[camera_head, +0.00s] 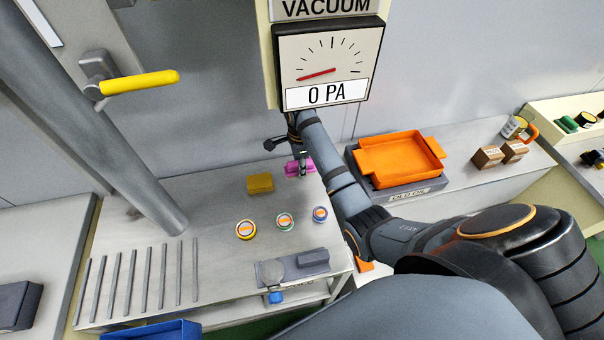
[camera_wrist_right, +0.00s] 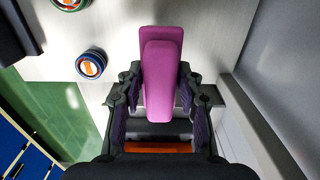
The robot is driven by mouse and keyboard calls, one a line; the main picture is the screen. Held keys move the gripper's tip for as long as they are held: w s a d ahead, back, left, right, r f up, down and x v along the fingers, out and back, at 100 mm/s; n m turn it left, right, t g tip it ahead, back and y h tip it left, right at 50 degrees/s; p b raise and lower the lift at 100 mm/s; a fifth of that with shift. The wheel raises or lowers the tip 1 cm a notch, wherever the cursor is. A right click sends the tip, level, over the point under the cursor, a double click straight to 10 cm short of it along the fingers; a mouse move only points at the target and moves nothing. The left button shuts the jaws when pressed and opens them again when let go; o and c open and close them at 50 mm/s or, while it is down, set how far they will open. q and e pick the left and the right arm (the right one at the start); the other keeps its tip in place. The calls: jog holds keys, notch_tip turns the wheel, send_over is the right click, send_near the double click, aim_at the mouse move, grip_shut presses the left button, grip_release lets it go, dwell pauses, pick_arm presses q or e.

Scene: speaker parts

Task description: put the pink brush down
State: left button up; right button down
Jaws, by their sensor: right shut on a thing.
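The pink brush (camera_head: 293,168) is near the back of the grey metal table (camera_head: 215,207), under the gauge. My right gripper (camera_head: 303,169) is shut on it; the arm partly hides that spot. In the right wrist view the pink brush (camera_wrist_right: 163,85) stands out between the two fingers of my right gripper (camera_wrist_right: 160,92). I cannot tell whether the brush touches the tabletop. My left gripper is not in view.
A yellow block (camera_head: 260,184) lies left of the brush. An orange tray (camera_head: 400,158) sits right of my arm. The vacuum gauge (camera_head: 330,62) hangs above. The table's left middle is clear.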

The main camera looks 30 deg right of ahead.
jog(key=w+f, duration=0.1)
jog(key=d+f, duration=0.1)
jog(key=w+d+f, duration=0.1)
jog(key=f, duration=0.1)
jog(key=shift+w, duration=0.3)
jog(key=shift+w+f, duration=0.2)
jog(key=shift+f, duration=0.1)
jog(key=shift+w+d+f, duration=0.1)
jog(key=shift+d+f, duration=0.05)
jog(key=shift+f, duration=0.05)
notch_tip(320, 180, down, 3)
jog(key=shift+w+d+r+p, duration=0.1)
jog(key=shift+w+d+p, duration=0.05)
jog(key=shift+p, duration=0.25)
jog(key=shift+f, duration=0.2)
jog(key=c, duration=1)
grip_release()
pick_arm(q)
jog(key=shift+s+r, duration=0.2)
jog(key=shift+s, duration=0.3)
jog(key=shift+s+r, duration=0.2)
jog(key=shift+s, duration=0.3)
pick_arm(e)
jog(key=shift+o, duration=0.7)
